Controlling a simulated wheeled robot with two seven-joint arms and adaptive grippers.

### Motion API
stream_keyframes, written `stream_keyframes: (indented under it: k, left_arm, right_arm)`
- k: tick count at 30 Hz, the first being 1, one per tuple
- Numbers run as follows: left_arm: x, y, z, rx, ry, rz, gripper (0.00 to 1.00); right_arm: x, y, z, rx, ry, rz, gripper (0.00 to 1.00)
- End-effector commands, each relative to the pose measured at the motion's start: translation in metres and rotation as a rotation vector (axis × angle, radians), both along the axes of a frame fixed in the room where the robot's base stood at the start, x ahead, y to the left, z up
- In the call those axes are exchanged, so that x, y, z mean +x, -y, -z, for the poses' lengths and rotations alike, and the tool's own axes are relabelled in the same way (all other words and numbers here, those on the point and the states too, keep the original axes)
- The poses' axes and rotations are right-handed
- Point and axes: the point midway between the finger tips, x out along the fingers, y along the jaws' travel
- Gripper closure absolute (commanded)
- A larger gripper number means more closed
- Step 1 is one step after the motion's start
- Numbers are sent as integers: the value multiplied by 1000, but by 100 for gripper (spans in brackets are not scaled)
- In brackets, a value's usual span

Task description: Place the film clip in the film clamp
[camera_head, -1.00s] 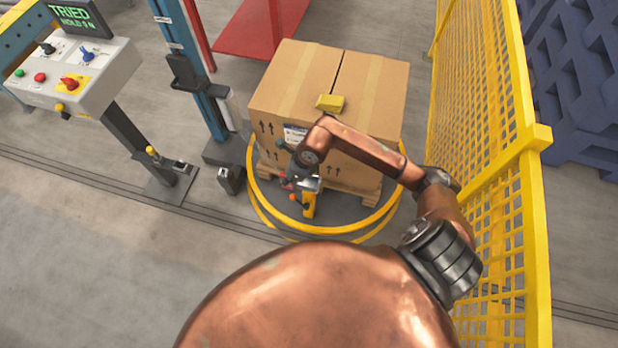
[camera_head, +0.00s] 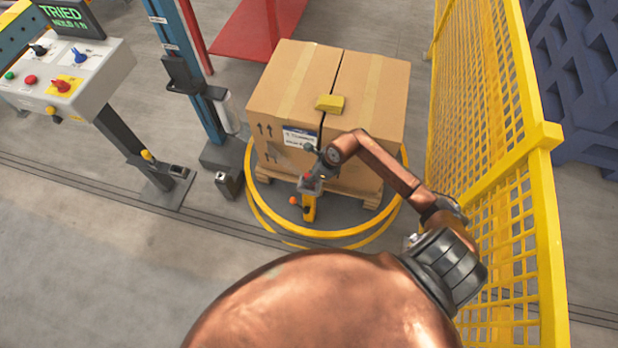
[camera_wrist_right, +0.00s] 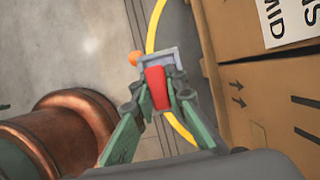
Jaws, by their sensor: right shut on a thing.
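My right gripper (camera_head: 312,182) is in front of the near face of the carton, above the turntable's near edge. In the right wrist view its green fingers (camera_wrist_right: 160,108) are shut on a red piece with a grey, bracket-like end, which looks like the film clip (camera_wrist_right: 157,88). A small yellow upright with an orange knob, which looks like the film clamp (camera_head: 309,208), stands at the turntable's near edge, just below the gripper in the picture. In the wrist view the orange knob (camera_wrist_right: 135,58) shows beside the clip's grey end; I cannot tell whether they touch. My left gripper is not in view.
A blue mast (camera_head: 185,70) and a control panel (camera_head: 70,75) stand left. A yellow mesh fence (camera_head: 490,130) is close on the right.

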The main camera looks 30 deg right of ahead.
Motion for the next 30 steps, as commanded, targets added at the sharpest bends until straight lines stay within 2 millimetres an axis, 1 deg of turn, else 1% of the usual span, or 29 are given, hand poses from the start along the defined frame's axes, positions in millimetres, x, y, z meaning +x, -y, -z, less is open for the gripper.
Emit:
stream_keyframes:
  k: [10, 11, 18, 26, 30]
  left_arm:
    - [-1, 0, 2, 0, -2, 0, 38]
    - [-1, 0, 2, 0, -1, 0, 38]
    - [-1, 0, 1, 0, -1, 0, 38]
    - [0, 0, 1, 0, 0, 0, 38]
    - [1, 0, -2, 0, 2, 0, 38]
  right_arm:
    - [1, 1, 4, -2, 3, -1, 100]
    - [1, 1, 3, -2, 3, -1, 86]
    - [1, 0, 3, -1, 2, 0, 70]
    - [1, 0, 2, -1, 2, 0, 70]
    - [-1, 3, -7, -3, 4, 0, 70]
